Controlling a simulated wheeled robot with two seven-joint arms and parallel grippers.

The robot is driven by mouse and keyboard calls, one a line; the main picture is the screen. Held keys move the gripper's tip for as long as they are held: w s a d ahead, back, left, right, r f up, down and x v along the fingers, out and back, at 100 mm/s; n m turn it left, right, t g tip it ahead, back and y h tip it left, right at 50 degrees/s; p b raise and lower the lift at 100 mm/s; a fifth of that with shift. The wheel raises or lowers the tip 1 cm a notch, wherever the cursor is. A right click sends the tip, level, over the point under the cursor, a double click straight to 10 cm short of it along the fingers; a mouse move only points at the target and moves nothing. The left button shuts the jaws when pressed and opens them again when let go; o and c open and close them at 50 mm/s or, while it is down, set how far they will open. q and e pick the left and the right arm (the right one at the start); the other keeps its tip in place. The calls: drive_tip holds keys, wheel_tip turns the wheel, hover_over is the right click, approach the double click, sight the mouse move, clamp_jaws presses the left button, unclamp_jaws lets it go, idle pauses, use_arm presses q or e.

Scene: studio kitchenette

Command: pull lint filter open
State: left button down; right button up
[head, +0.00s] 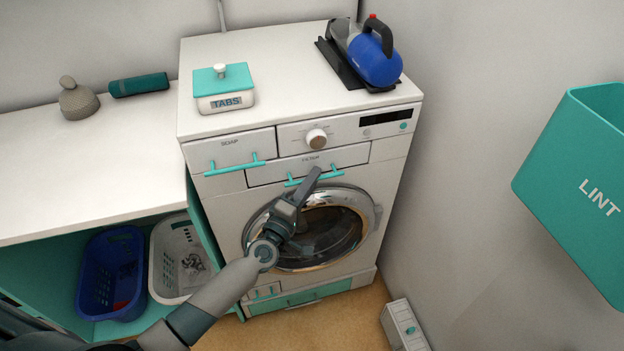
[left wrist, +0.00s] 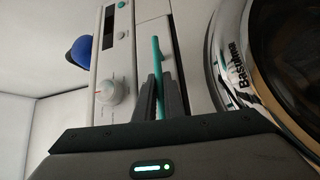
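The lint filter drawer (head: 345,158), labelled FILTER, is a white panel under the washing machine's dial. It looks flush with the front. Its teal bar handle (head: 330,175) is partly hidden behind my left gripper (head: 313,177). In the left wrist view the handle (left wrist: 156,58) runs between the two dark fingers of my left gripper (left wrist: 161,85), one close on each side, and they look shut on it. My right gripper is not in view.
The washing machine (head: 225,205) has a soap drawer (head: 222,152) left of the filter and a round door (head: 335,225) below. A teal LINT bin (head: 560,165) hangs at right. A tabs box (head: 224,100) and blue appliance (head: 375,60) stand on top.

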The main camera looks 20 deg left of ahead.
use_arm(q)
drive_tip(key=shift+s, duration=0.1)
